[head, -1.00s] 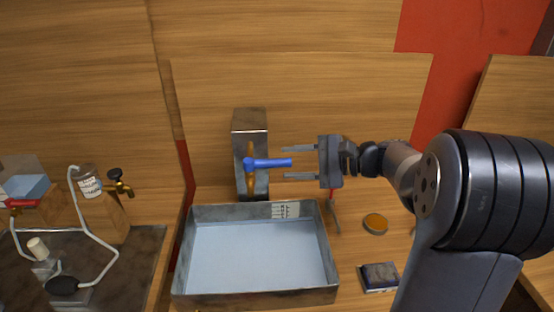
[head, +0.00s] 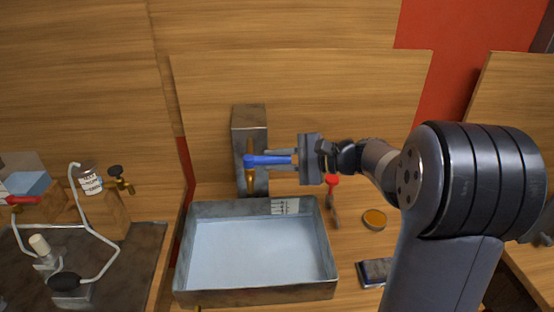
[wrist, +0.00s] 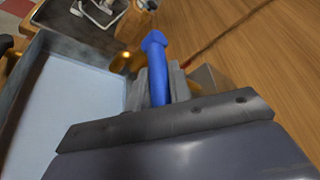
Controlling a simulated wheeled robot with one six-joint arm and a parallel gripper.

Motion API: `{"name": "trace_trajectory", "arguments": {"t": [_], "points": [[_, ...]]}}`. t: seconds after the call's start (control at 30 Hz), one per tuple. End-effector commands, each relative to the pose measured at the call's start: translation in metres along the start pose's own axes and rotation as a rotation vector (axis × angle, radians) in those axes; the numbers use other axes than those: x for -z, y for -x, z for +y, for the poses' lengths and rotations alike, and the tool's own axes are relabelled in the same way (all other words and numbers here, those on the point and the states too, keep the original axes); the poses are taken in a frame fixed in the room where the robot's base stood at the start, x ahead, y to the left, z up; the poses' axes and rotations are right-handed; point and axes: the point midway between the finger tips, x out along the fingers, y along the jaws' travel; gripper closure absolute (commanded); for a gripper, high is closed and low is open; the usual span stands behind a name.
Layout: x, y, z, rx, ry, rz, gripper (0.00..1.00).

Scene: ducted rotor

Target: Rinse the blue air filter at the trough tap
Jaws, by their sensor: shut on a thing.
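A brass tap (head: 251,178) with a blue lever (head: 259,160) stands on a grey metal post (head: 249,118) behind the trough. My gripper (head: 282,160) comes from the right and is shut on the blue lever. The wrist view also shows the lever (wrist: 155,50) between the fingers. The grey metal trough (head: 255,294) has a pale blue inside and lies below the gripper. A flat dark blue block with a pale edge (head: 375,272) lies on the table right of the trough. It may be the air filter; I cannot tell. Whether water runs is not visible.
A red-topped tool (head: 332,185) and a round orange-topped dish (head: 374,219) are right of the trough. At left are a labelled jar (head: 91,182), a brass valve (head: 121,182), white tubing and a light blue block (head: 30,183). A wooden panel stands behind the tap.

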Motion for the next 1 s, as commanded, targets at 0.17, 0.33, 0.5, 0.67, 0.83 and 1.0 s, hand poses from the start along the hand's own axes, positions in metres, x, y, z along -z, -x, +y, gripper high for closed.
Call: {"name": "trace_trajectory", "arguments": {"t": [0.17,0.33,0.5,0.67,0.83,1.0], "points": [[0.0,0.0,0.0,0.0,0.0,0.0,1.0],[0.0,0.0,0.0,-0.001,0.0,0.0,1.0],[0.0,0.0,0.001,0.002,-0.001,0.004,1.0],[-0.003,0.0,0.005,0.033,-0.011,0.055,1.0],[-0.008,0.001,0.01,0.088,-0.031,0.142,1.0],[-0.013,0.002,0.011,0.128,-0.05,0.209,1.0]]}}
